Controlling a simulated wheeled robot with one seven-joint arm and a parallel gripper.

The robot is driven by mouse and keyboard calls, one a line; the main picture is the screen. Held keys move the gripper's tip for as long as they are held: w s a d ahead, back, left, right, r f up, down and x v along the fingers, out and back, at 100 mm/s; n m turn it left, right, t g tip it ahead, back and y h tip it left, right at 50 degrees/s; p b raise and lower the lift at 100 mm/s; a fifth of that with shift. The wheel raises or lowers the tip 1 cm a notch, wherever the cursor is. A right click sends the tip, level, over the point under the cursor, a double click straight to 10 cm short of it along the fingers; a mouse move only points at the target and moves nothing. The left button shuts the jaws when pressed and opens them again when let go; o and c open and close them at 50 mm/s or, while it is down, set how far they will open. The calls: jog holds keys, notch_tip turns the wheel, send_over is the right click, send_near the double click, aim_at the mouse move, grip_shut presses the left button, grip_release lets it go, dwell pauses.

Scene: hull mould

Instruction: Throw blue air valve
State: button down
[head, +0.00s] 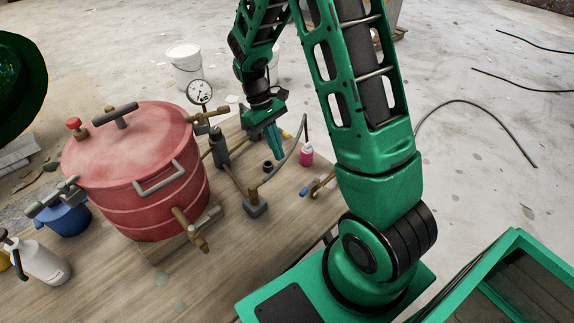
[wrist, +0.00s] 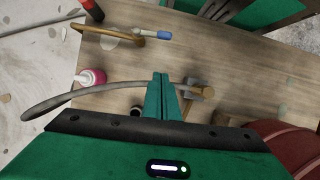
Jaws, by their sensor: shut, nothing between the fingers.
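The blue air valve (head: 304,191) is a small blue handle on a brass pipe, low at the right edge of the wooden table. In the wrist view the blue handle (wrist: 150,35) lies above the fingertips in the picture, with its brass pipe (wrist: 108,31) running left. My gripper (head: 277,156) points down over the table, up and left of the valve in the head view. Its green fingers (wrist: 161,76) are shut and empty. They are apart from the blue handle. In the wrist view they cross in front of a curved grey bar (wrist: 95,90).
A red pot (head: 135,175) with clamps and brass fittings fills the table's left. A pressure gauge (head: 200,92), a dark bottle (head: 218,148) and a pink bottle (head: 306,154) stand near my gripper. The table (head: 270,240) is bare in front of the valve.

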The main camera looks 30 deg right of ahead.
jog(key=s+d+f, duration=0.2)
jog(key=s+f, duration=0.5)
jog(key=f, duration=0.1)
jog(key=shift+f, duration=0.25)
jog(key=shift+s, duration=0.1)
dwell(0.4)
